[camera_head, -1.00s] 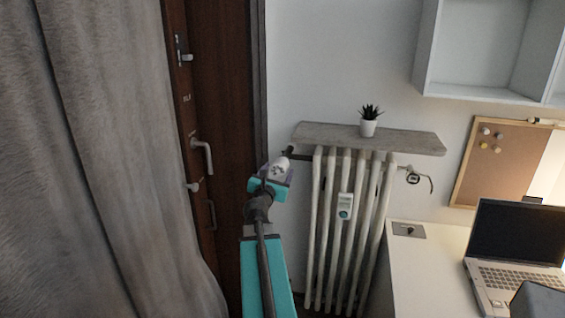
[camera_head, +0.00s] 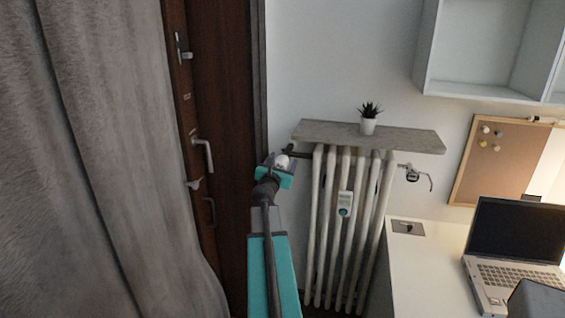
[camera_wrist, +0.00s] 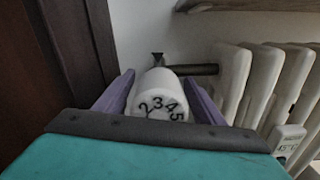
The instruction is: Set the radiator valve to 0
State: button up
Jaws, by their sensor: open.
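The white radiator valve (camera_wrist: 160,96) sits between the two purple fingers of my gripper (camera_wrist: 160,100) in the wrist view. The numbers 2, 3, 4 and 5 show on its face, with 3 near the top; no 0 is visible. The fingers stand on either side of the knob with small gaps. In the head view my gripper (camera_head: 279,163) is at the upper left end of the radiator (camera_head: 347,230), and the white valve (camera_head: 283,161) is partly hidden by it. A dark pipe (camera_wrist: 197,69) runs from behind the valve to the radiator.
A wooden shelf (camera_head: 320,132) with a potted plant (camera_head: 368,120) sits above the radiator. A dark door (camera_head: 225,120) stands close on the left, beside a grey curtain (camera_head: 105,160). A white desk with a laptop (camera_head: 515,255) is at the right.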

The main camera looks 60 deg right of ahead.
jog(key=c, duration=1.1)
jog(key=shift+o, duration=0.2)
